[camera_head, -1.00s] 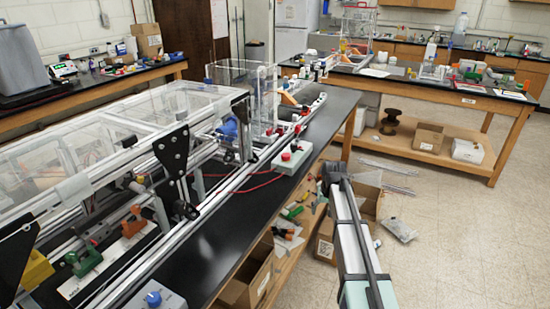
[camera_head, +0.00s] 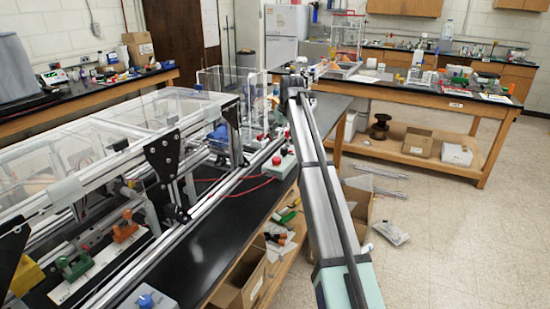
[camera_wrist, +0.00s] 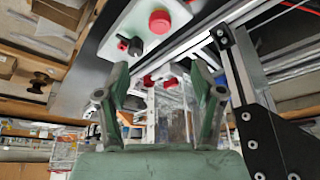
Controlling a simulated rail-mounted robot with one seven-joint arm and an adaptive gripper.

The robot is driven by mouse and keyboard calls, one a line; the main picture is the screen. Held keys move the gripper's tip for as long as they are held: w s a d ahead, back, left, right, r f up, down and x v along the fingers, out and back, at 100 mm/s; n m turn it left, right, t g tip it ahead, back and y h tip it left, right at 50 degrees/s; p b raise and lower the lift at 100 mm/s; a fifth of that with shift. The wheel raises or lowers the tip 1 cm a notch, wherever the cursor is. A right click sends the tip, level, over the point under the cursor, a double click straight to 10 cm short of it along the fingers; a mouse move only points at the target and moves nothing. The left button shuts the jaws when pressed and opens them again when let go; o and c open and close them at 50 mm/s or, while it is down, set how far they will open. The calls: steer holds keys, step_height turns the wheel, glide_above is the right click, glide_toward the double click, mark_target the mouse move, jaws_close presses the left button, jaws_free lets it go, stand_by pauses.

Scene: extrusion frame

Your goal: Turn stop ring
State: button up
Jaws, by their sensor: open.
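A red mushroom stop button (camera_head: 277,161) sits on a pale control box (camera_head: 282,171) on the black bench, beside the extrusion frame. In the wrist view the red button (camera_wrist: 160,22) is at the top, on the pale box (camera_wrist: 143,8), with a small black and red switch (camera_wrist: 130,45) beside it. A separate ring around the button cannot be made out. My gripper (camera_wrist: 158,72) has two green fingers spread wide with nothing held between them. The button appears beyond the fingertips, not touching them. In the head view my arm reaches over the bench's right edge, and the fingers cannot be made out.
The aluminium extrusion frame (camera_head: 150,160) with clear panels stands left of the box. A black bracket (camera_wrist: 262,120) is close to the right finger in the wrist view. A red cable (camera_head: 225,193) lies on the bench. Cardboard boxes (camera_head: 240,285) stand below; the floor right is mostly clear.

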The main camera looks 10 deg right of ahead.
mark_target(277, 159)
steer(key=p+x, duration=0.2)
steer(key=x, duration=1.2)
steer(key=shift+f+p, duration=0.35)
steer(key=shift+f, duration=0.05)
